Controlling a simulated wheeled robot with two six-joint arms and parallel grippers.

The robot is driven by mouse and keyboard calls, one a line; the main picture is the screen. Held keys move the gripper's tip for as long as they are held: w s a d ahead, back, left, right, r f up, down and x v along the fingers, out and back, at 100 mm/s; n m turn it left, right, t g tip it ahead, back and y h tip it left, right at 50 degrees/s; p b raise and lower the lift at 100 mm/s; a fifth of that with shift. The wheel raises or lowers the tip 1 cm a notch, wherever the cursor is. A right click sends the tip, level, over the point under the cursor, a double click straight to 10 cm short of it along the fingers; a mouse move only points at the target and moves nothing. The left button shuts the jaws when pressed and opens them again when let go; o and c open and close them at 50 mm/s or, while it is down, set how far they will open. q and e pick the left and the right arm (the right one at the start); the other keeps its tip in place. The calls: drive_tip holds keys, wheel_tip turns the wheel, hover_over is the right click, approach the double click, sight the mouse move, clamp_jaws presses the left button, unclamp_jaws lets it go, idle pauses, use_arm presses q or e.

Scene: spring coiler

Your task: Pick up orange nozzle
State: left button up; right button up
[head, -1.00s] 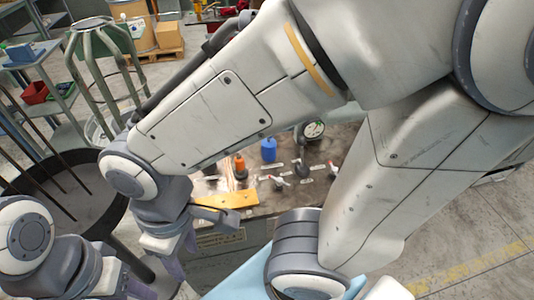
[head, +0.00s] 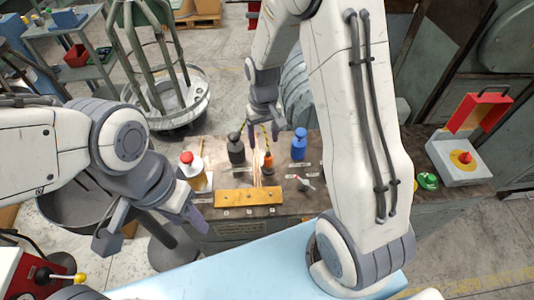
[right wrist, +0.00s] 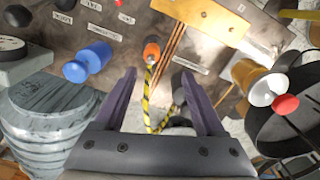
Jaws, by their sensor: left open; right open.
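The orange nozzle (head: 267,160) stands on the dark bench (head: 222,222), among bottles and behind the yellow plate. It shows in the right wrist view (right wrist: 151,50) with a black and yellow striped piece running from it toward me. My right gripper (head: 262,122) is over the far side of the bench near the nozzle. In the right wrist view its open jaws (right wrist: 160,78) are empty, with the nozzle past the fingertips, slightly left of the middle between them. My left gripper (head: 152,232) is open and empty at the bench's left front, apart from the nozzle.
The yellow plate (head: 248,197) lies in front. A red-lidded button box (head: 462,160) is at the right. A ribbed grey cylinder (right wrist: 55,120) stands beside my right gripper.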

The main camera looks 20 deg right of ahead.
sight(268, 156)
drive_tip(key=f, duration=0.2)
drive_tip(key=d+f, duration=0.1)
drive_tip(key=f, duration=0.2)
drive_tip(key=shift+w+d+f+p, duration=0.35)
drive_tip(key=shift+d+p, duration=0.05)
drive_tip(key=f, duration=0.1)
drive_tip(key=f+p, duration=0.1)
drive_tip(key=f, duration=0.1)
drive_tip(key=f+p, duration=0.1)
drive_tip(key=f, duration=0.1)
drive_tip(key=shift+s+a+f, duration=0.1)
drive_tip(key=shift+s+a, duration=0.05)
drive_tip(key=shift+s, duration=0.15)
drive_tip(key=shift+f, duration=0.4)
clamp_jaws()
